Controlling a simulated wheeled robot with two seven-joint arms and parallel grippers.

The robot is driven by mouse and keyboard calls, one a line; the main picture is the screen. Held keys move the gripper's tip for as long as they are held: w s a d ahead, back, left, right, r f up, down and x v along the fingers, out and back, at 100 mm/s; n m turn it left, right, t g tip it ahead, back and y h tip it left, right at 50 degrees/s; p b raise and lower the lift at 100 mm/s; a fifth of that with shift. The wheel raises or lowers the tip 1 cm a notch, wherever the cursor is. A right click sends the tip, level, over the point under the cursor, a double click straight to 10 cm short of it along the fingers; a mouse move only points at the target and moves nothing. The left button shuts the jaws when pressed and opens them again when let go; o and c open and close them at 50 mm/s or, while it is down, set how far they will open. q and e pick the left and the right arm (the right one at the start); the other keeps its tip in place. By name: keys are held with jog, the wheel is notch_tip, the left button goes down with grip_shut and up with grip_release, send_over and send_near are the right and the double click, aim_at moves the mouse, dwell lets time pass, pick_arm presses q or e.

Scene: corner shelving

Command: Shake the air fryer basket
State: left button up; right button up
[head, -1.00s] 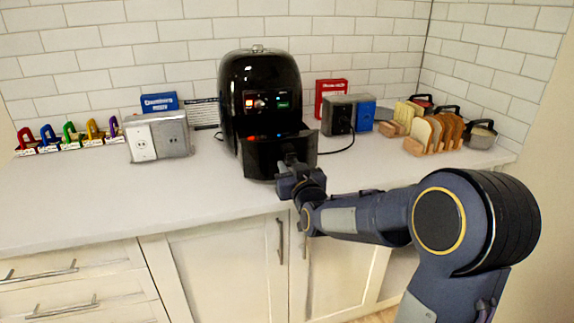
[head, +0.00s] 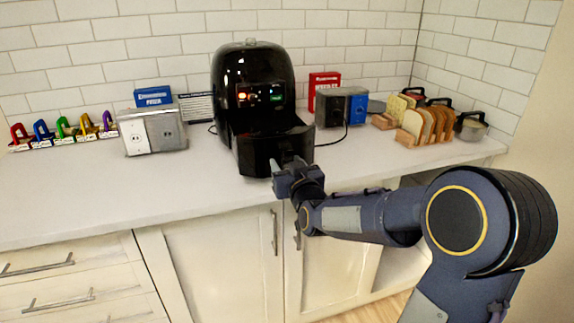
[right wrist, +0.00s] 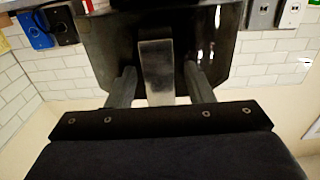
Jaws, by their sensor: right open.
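The black air fryer (head: 252,82) stands on the white counter against the tiled wall, with lit indicators on its front. Its basket (head: 258,155) is pulled out toward me. My right gripper (head: 288,170) is at the front of the basket, by its handle. In the right wrist view the grey basket handle (right wrist: 158,72) lies between the two open fingers of my right gripper (right wrist: 158,90), with visible gaps at both sides. The basket front (right wrist: 95,35) shows behind the handle. The inside of the basket is hidden. My left gripper is not in view.
A grey outlet box (head: 152,131) and colored padlocks (head: 62,130) stand left on the counter (head: 90,195). Right of the fryer are another box (head: 335,108), bread slices in a rack (head: 428,125) and pots (head: 472,124). The counter's front left is clear.

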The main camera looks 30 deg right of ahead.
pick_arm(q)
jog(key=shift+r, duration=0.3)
pick_arm(e)
jog(key=v, duration=0.7)
jog(key=shift+s, duration=0.35)
